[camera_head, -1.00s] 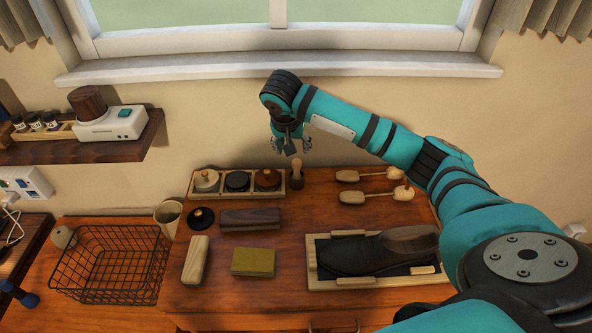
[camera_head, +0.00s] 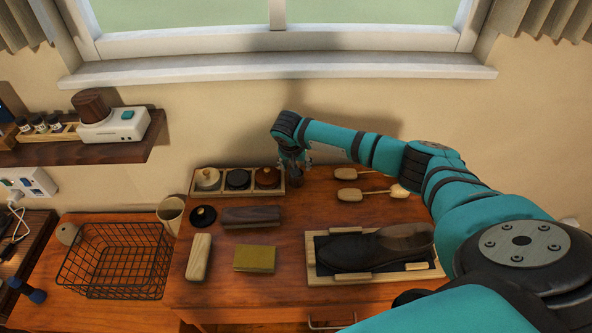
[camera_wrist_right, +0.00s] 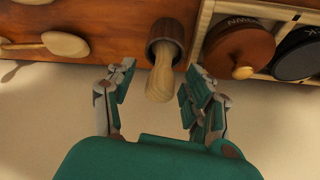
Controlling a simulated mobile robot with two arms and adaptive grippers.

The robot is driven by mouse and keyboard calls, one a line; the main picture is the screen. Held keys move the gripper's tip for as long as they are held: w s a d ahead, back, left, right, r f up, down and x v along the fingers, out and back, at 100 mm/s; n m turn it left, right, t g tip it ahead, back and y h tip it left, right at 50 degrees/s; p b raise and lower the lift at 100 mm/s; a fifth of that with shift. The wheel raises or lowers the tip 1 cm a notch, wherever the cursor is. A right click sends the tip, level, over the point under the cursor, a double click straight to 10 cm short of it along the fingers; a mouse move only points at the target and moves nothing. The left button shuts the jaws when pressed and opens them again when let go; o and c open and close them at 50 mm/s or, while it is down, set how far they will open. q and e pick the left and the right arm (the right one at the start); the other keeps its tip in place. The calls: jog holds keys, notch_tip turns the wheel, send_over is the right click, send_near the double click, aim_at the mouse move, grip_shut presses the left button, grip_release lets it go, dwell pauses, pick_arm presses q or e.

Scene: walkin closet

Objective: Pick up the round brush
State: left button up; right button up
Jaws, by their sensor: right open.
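The round brush (camera_wrist_right: 160,82) shows in the right wrist view as a pale wooden handle standing up from a dark round wooden cup (camera_wrist_right: 180,35). Its lower end is hidden in the cup. In the head view the cup (camera_head: 296,181) stands at the back of the wooden tabletop, right of the tin tray, and my gripper mostly covers the handle. My right gripper (camera_wrist_right: 155,92) is open, with one finger on each side of the handle and a gap on both sides. It also shows in the head view (camera_head: 294,164). My left gripper is not in view.
A wooden tray (camera_head: 223,192) with three round tins stands close left of the cup. Two pale wooden-handled tools (camera_head: 350,195) lie to the right. A dark shoe (camera_head: 375,248) rests on a framed mat in front. The wall is close behind.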

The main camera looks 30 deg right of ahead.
grip_shut()
dwell(0.3)
jog(key=shift+r, duration=0.2)
notch_tip(320, 180, up, 10)
jog(key=shift+f+b, duration=0.1)
jog(key=shift+b, duration=1.15)
